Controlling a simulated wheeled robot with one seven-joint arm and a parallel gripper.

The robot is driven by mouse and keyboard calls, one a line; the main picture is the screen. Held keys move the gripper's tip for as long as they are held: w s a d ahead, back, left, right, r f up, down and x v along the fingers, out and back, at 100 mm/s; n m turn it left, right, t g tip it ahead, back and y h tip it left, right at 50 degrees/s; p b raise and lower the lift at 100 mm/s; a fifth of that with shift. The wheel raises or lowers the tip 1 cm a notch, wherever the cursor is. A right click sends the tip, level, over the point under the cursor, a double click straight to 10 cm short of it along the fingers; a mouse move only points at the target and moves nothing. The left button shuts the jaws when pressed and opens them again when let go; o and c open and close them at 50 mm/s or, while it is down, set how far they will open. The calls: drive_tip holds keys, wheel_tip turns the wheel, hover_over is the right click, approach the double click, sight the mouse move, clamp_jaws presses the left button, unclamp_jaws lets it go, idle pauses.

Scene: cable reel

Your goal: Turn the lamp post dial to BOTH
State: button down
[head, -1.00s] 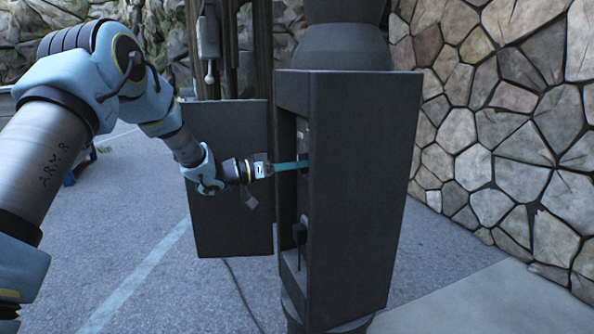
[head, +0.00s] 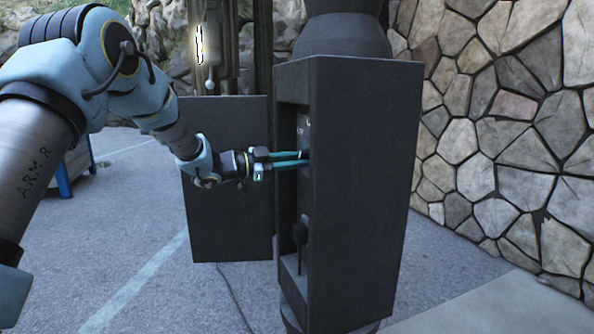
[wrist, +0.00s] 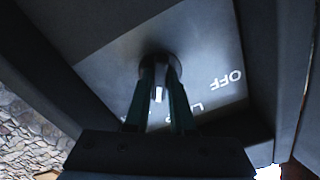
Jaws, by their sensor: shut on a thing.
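The lamp post (head: 360,170) is a dark grey box on a round post, with its door (head: 230,190) open to the left. My gripper (head: 304,159) reaches into the box opening from the left. In the wrist view, its two teal fingers (wrist: 160,84) are shut on the dark round dial (wrist: 158,64) on a grey panel (wrist: 205,60). A white mark on the dial shows between the fingers, pointing down the picture. The label OFF (wrist: 225,80) is readable at right. Another label starting with L (wrist: 197,107) is partly hidden, and further lettering is covered by the fingers.
A dark plug-like piece (head: 300,234) sits low in the box. A lit lamp (head: 199,45) hangs on a post behind. A stone wall (head: 500,130) stands at right. Open paving (head: 120,250) lies at left.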

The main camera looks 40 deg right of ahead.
drive_tip(key=shift+f+m+b, duration=0.1)
drive_tip(key=shift+m+b, duration=1.25)
drive_tip(key=shift+m, duration=0.35)
drive_tip(key=c, duration=0.8)
unclamp_jaws()
drive_tip(key=shift+o, duration=0.2)
drive_tip(key=shift+a, duration=0.1)
drive_tip(key=v, duration=1)
drive_tip(key=shift+w+a, duration=0.2)
drive_tip(key=shift+a, duration=0.1)
